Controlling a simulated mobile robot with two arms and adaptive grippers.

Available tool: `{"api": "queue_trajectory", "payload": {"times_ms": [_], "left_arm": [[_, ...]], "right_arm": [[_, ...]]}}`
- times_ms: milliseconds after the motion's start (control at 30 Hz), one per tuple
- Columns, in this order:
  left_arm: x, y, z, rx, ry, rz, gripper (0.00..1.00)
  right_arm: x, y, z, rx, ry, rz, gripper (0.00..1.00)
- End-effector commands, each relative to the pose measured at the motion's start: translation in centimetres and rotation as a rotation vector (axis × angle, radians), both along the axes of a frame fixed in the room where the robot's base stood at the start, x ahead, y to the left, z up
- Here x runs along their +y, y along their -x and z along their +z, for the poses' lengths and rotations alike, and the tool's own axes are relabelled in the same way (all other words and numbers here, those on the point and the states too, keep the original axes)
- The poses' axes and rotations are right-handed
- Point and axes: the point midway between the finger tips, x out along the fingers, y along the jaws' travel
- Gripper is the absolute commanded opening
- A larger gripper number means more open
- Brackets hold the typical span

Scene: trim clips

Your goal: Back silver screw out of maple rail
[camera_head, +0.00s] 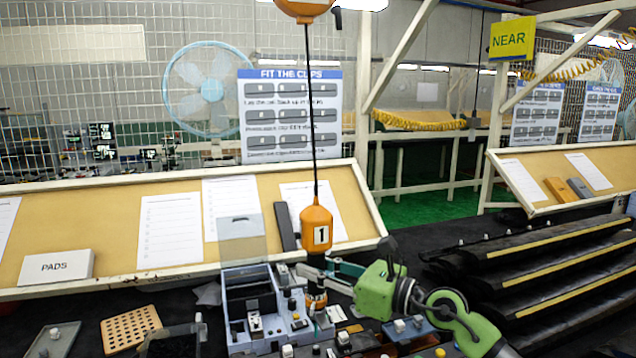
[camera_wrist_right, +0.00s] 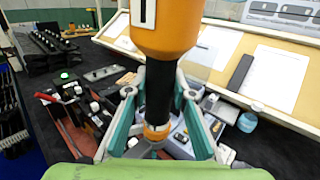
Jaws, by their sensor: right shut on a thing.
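An orange hanging driver marked "1" (camera_head: 317,212) hangs on a black cord, upright. My right gripper (camera_head: 314,282) reaches in from the right and is shut around its lower part. In the right wrist view the driver's orange body (camera_wrist_right: 170,35) and black shaft (camera_wrist_right: 158,90) stand between the teal fingers of the gripper (camera_wrist_right: 156,138). The shaft ends in an orange collar low between the fingers. The driver's tip is hidden, and I cannot make out the silver screw or the maple rail. My left gripper is not in view.
A grey fixture tray with small parts (camera_head: 251,300) stands just left of the driver. A perforated wooden block (camera_head: 131,329) and a PADS box (camera_head: 54,267) are further left. Sloped boards with sheets run behind. Black stepped trim racks (camera_head: 540,270) fill the right.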

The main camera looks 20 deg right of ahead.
Motion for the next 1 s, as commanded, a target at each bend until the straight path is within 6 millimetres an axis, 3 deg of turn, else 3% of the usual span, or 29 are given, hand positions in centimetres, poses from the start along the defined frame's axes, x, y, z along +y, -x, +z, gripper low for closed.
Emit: {"api": "queue_trajectory", "payload": {"times_ms": [33, 300, 1000], "left_arm": [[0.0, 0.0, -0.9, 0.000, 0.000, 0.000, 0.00], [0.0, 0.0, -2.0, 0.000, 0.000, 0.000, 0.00], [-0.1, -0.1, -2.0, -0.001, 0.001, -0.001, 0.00]], "right_arm": [[0.0, 0.0, -1.1, 0.002, 0.001, 0.000, 0.00], [0.0, 0.0, -2.4, 0.001, 0.001, 0.000, 0.00], [0.0, 0.0, -2.3, 0.000, 0.001, 0.000, 0.00]]}}
